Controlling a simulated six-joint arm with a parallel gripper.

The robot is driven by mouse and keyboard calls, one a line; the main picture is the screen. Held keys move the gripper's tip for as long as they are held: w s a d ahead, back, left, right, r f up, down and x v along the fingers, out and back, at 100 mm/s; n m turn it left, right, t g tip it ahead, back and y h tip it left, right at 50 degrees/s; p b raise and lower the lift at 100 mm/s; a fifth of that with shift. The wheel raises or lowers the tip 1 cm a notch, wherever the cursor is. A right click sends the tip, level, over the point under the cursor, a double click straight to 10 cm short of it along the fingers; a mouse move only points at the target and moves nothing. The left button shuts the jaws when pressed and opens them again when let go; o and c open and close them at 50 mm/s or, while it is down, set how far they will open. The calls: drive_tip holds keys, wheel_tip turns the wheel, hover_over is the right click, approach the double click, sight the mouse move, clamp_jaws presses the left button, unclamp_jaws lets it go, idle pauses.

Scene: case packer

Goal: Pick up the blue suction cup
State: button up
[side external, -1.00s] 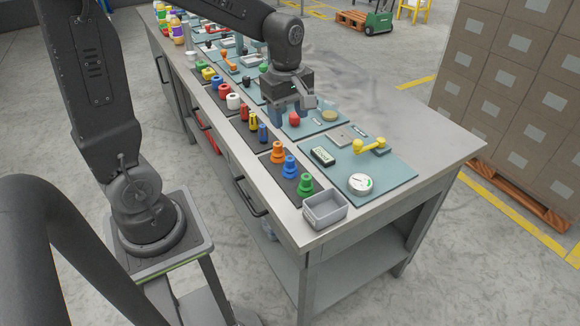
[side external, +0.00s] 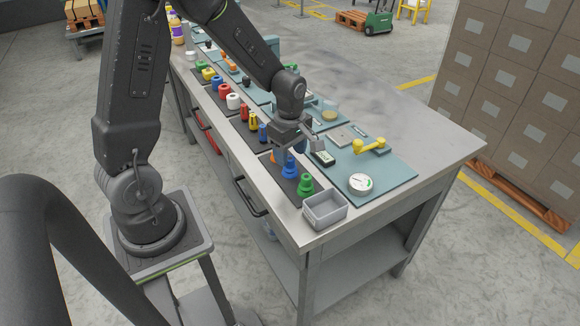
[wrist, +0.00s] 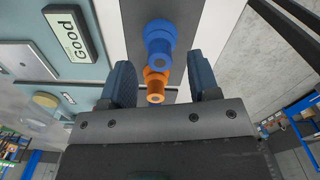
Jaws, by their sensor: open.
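The blue suction cup (side external: 289,168) stands on the dark strip along the bench's front edge. It sits between the green suction cup (side external: 306,185) and the orange suction cup (side external: 273,157). In the wrist view, the blue suction cup (wrist: 159,40) is just beyond my fingertips, and the orange suction cup (wrist: 156,84) lies between my fingers. My gripper (wrist: 163,82) is open and empty. In the side view my gripper (side external: 288,154) hangs over the orange and blue cups and partly hides the orange one. I cannot tell its exact height above them.
A grey bin (side external: 325,209) stands at the bench corner beside the green cup. Several coloured parts line the strip farther back.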

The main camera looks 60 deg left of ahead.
sight(290, 158)
wheel_tip(290, 158, down, 4)
drive_tip(key=shift+r, duration=0.25)
drive_tip(key=c, duration=1)
drive_tip(key=shift+r, duration=0.1)
